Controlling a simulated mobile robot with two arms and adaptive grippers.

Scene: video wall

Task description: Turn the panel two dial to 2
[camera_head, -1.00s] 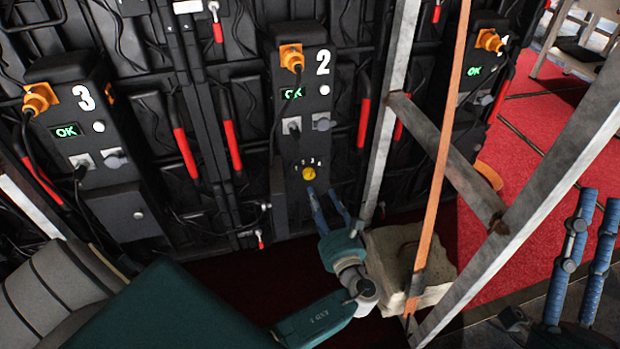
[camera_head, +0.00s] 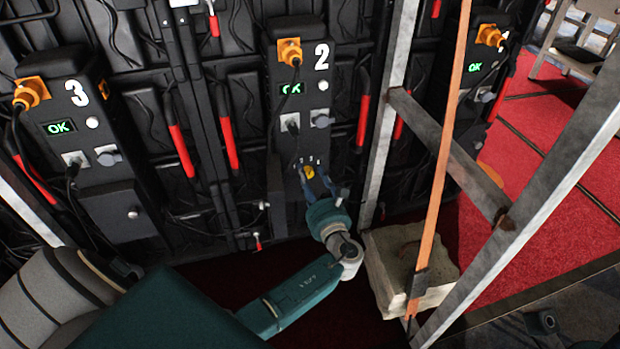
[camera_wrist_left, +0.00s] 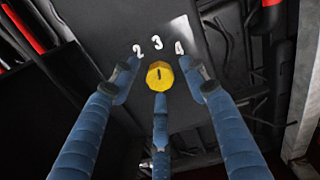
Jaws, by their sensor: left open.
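The panel two dial (camera_head: 309,172) is a small yellow knob low on the box marked 2 (camera_head: 299,70). In the left wrist view the yellow dial (camera_wrist_left: 159,75) has a short dark mark, which looks upright and roughly toward the 3. White numerals 2, 3 and 4 arc above it; no 1 is visible there. My left gripper (camera_head: 316,182) is open in front of the dial, partly covering it in the head view. Its blue fingers (camera_wrist_left: 160,84) surround the dial from left, right and below; contact cannot be told.
A metal frame post (camera_head: 382,130) and an orange strap (camera_head: 444,150) stand right of the dial. A pale block (camera_head: 405,265) lies below. The box marked 3 (camera_head: 113,195) is at left. Cables and red handles line the wall.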

